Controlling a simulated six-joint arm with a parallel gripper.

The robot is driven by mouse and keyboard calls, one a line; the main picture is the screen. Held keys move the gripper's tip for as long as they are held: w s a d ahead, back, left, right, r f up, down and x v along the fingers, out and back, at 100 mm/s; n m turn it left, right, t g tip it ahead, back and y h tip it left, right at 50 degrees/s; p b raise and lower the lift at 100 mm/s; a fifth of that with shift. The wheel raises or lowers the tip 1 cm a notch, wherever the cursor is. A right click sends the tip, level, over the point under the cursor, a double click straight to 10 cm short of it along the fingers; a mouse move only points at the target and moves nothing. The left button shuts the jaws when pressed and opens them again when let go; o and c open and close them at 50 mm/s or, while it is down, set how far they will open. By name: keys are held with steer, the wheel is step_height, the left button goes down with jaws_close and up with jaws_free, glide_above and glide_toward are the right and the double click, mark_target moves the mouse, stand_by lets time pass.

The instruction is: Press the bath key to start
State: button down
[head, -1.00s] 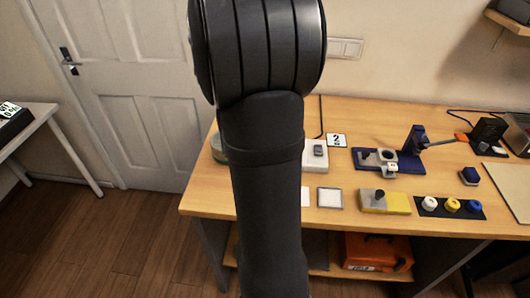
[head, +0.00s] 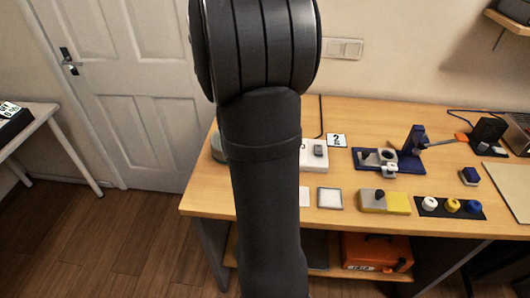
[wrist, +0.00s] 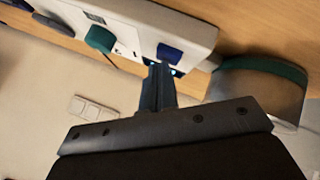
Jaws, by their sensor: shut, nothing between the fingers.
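In the wrist view a white box (wrist: 135,28) lies across the top of the picture, with a blue key (wrist: 170,54), a green knob (wrist: 100,39) and a grey switch on its face. A small blue-white light glows beside the blue key. My gripper (wrist: 160,72) is shut and empty, its tips right by the blue key's edge; I cannot tell whether they touch it. Any lettering on the key is not readable. In the head view the box (head: 315,157) shows only its right end; my arm hides the rest and the gripper.
A round container with a teal rim (wrist: 263,68) stands close to the right of my fingers in the wrist view. On the table (head: 240,200) are a number card (head: 336,140), a blue fixture (head: 412,150), a yellow-grey block (head: 397,202) and a dark strip with coloured caps.

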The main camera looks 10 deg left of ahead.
stand_by(0.4)
steer(key=shift+r, duration=0.85)
steer(key=shift+r, duration=2.5)
steer(key=shift+r, duration=1.9)
steer(key=shift+f, duration=0.1)
